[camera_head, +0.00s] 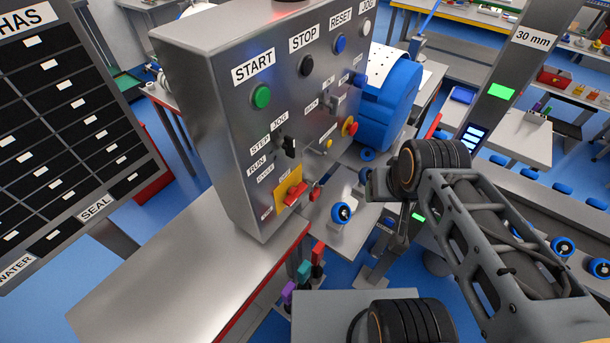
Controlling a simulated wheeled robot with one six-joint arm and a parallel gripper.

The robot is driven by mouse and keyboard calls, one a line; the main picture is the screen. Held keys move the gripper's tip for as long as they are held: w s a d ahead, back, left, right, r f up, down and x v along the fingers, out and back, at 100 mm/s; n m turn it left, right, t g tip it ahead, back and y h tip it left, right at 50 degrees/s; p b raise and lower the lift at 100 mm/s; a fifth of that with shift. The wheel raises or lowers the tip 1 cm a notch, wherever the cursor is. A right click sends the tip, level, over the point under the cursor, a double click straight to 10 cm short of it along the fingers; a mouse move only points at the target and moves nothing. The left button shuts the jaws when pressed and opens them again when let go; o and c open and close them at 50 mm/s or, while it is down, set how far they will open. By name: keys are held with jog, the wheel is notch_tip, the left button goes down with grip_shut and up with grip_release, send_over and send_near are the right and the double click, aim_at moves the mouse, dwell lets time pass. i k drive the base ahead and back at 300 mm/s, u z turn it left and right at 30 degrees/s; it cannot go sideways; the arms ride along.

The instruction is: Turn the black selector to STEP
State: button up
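The black selector (290,147) sits on the sloped grey control panel (225,135), below the green START button. Its bar stands roughly upright in the picture. The label STEP (260,144) is to its left, JOG (279,120) above it and RUN (257,165) lower left. Which label it points at is hard to tell. My arm comes in from the right. Its end, my gripper (378,184), is right of the panel and apart from the selector. The fingers are too small and partly hidden to read.
A red switch on a yellow plate (283,199) is just below the selector. A grey-handled selector (335,104) and a red-yellow knob (350,126) are to the right. A blue drum (392,108) stands beside the panel. A bare metal bench top (170,285) lies in front.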

aim_at(288, 144)
jog(key=z, duration=0.9)
jog(key=k, duration=1.15)
jog(key=u, duration=1.25)
jog(key=i, duration=0.5)
jog(key=u, duration=0.05)
